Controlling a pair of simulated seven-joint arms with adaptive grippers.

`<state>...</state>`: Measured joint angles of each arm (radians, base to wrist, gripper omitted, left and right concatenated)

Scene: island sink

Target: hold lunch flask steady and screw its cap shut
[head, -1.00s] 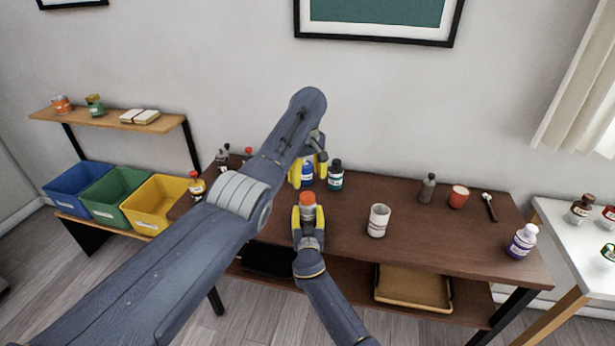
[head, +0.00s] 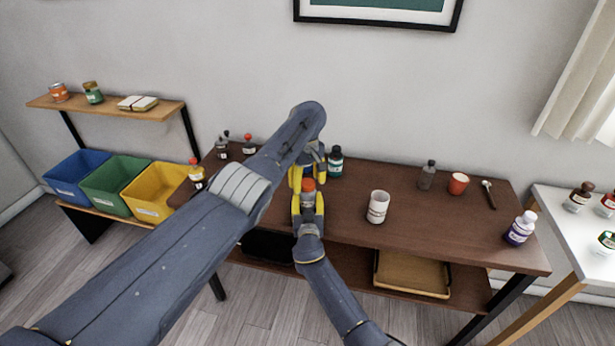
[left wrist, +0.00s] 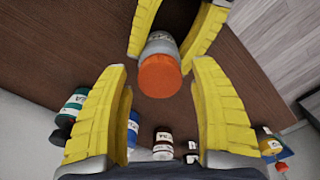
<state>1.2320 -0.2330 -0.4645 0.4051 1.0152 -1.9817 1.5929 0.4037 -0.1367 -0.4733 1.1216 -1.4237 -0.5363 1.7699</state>
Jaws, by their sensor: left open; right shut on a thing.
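The lunch flask (head: 308,199) is a small grey container with a white label and an orange cap (head: 308,185) on top. It is upright at the table's front left. My right gripper (head: 308,208) is shut around its body. My left gripper (head: 308,171) is open, close above and behind the cap. In the left wrist view the orange cap (left wrist: 159,76) lies beyond and between the open yellow fingers of my left gripper (left wrist: 162,100), with no visible contact. The cap's thread and seating cannot be seen.
A teal bottle (head: 335,162) stands just behind my left gripper.

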